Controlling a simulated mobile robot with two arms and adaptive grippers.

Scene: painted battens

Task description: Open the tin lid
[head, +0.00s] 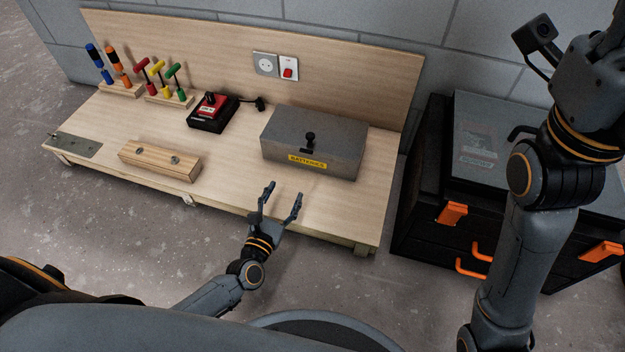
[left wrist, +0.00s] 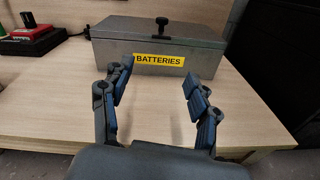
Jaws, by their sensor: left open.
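The tin (head: 282,152) is a grey metal box on the right part of the wooden bench, with a yellow "BATTERIES" label on its front. Its lid (head: 325,128) lies flat and closed on top, with a black knob (head: 310,139) near the front edge. The tin (left wrist: 120,51) also shows in the left wrist view, with the knob (left wrist: 162,25) at the middle of the lid's front. My left gripper (head: 283,190) is open and empty at the bench's front edge, in front of the tin and apart from it. My right gripper is not visible.
A red and black charger (head: 210,112) stands left of the tin. A wooden block (head: 160,161) and a metal plate (head: 73,145) lie further left. Racks of coloured tools (head: 165,80) stand behind. A black cabinet (head: 430,200) with orange handles stands right of the bench (head: 235,185).

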